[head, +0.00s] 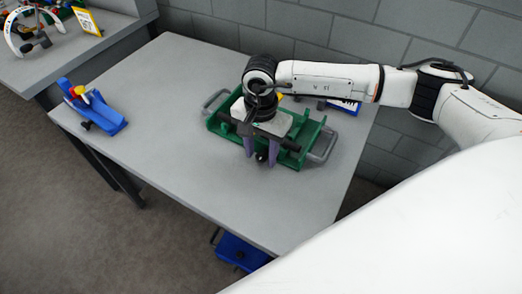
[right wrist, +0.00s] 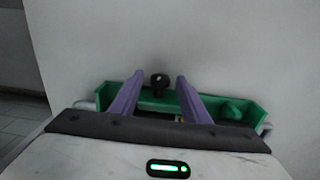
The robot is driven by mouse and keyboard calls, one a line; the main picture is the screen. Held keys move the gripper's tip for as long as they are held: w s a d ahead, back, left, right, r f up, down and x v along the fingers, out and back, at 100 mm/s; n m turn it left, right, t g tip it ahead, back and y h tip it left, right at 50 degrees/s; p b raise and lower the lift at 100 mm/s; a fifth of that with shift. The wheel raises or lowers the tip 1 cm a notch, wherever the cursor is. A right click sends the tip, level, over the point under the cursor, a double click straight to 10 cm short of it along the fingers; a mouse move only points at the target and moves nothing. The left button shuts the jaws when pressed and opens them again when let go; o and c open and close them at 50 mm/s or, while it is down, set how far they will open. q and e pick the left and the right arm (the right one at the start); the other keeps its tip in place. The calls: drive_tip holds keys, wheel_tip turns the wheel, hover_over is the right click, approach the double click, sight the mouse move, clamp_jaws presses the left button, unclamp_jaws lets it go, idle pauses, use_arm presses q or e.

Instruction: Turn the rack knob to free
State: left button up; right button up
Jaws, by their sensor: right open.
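The green rack (head: 312,134) stands on the grey table with grey handles at its ends. A dark round knob (head: 262,156) sits at its near side. My right gripper (head: 261,164) reaches over the rack from above, its purple fingers apart on either side of the knob. In the right wrist view the knob (right wrist: 159,80) shows between the two open finger tips (right wrist: 158,76), with clear gaps, and the green rack (right wrist: 256,105) spreads behind the fingers. The inside of the rack is mostly hidden by my gripper and wrist. My left gripper is not in view.
A blue holder (head: 100,112) with red and yellow handled pieces stands at the table's left. A blue and white item (head: 345,106) lies behind the rack at the right. A blue crate (head: 240,252) is below the front edge. The table's (head: 170,150) left-middle is clear.

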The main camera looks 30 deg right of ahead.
drive_tip(key=c, duration=1)
drive_tip(key=shift+w+a+f+g+b, duration=0.15)
drive_tip(key=shift+g+b, duration=0.15)
drive_tip(key=shift+b, duration=0.25)
drive_tip(key=shift+w+a+f+g+h+b, duration=0.1)
drive_tip(key=shift+w+f+g+h+b, duration=0.05)
drive_tip(key=shift+g+h+b, duration=0.65)
drive_tip(key=shift+g+b, duration=0.4)
drive_tip(key=shift+b, duration=0.25)
drive_tip(key=shift+r, duration=0.25)
drive_tip(key=o, duration=1)
drive_tip(key=shift+w+r, duration=0.1)
